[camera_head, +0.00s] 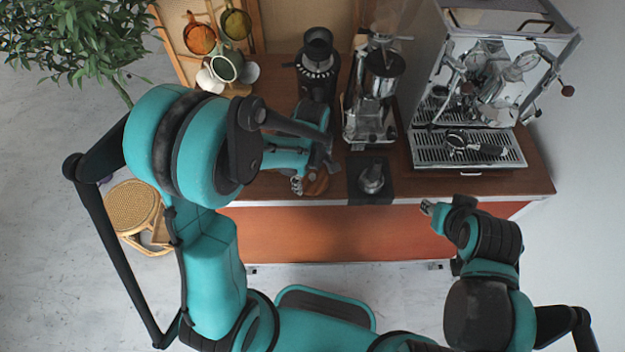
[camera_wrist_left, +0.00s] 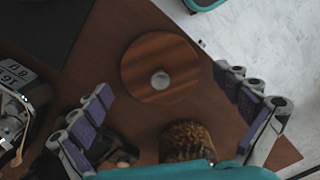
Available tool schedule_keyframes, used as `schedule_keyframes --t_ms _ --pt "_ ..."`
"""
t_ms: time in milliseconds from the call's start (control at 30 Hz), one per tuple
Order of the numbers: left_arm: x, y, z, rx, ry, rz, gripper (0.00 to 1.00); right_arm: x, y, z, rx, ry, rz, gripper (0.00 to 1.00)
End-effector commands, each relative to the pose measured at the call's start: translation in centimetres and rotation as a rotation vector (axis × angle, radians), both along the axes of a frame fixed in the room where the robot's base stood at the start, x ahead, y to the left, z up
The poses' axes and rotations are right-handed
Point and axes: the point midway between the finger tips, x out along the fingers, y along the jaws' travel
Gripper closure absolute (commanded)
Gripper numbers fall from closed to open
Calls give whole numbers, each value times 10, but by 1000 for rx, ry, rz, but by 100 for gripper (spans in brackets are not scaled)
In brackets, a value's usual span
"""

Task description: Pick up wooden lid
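The wooden lid (camera_wrist_left: 146,55) is a round brown disc with a small metallic knob in its centre, lying on the wooden counter in the left wrist view. In the head view only part of the lid (camera_head: 318,184) shows, beside and under my left gripper (camera_head: 314,176). In the left wrist view my left gripper (camera_wrist_left: 163,82) is open, its purple-padded fingers apart on either side of the lid's near part, with nothing held. My right gripper (camera_head: 428,208) is in front of the counter's right part, apart from the lid; its finger opening is too small to judge.
A black mat (camera_head: 356,196) holding a metal jug (camera_head: 372,177) lies right of the lid. A grinder (camera_head: 371,115) and an espresso machine (camera_head: 505,80) stand farther right. Mugs (camera_head: 222,68) hang at the back left. A brown, bristly-looking object (camera_wrist_left: 187,140) is close to the gripper.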

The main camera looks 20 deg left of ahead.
Motion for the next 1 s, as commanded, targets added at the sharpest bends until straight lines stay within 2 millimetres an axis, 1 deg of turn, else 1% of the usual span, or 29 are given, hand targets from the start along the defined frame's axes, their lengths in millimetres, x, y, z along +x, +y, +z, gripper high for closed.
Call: schedule_keyframes --t_ms 33,67,100,167,200,267,400,733,833,867,900,1000 --pt "0 0 0 0 0 0 11 0 0 0 0 0 0 63" --pt "0 0 0 0 0 0 18 0 0 0 0 0 0 63" --pt "0 0 0 0 0 0 29 0 0 0 0 0 0 63" --pt "0 0 0 0 0 0 45 0 0 0 0 0 0 63" --pt "0 0 0 0 0 0 55 0 0 0 0 0 0 63" --pt "0 0 0 0 0 0 70 0 0 0 0 0 0 63" --pt "0 0 -1 -1 0 0 74 0 0 0 0 0 0 63" --pt "-1 -1 -1 -2 1 -1 75 0 0 -1 0 0 0 63" --pt "-1 -1 2 -2 1 -1 76 0 0 0 0 0 0 63" --pt "-1 -1 3 -2 1 -1 83 0 0 1 0 0 0 63" --pt "-1 -1 7 -2 1 -1 100 0 0 2 0 0 0 63" --pt "-1 0 20 -1 0 -1 100 0 0 7 0 0 0 63"
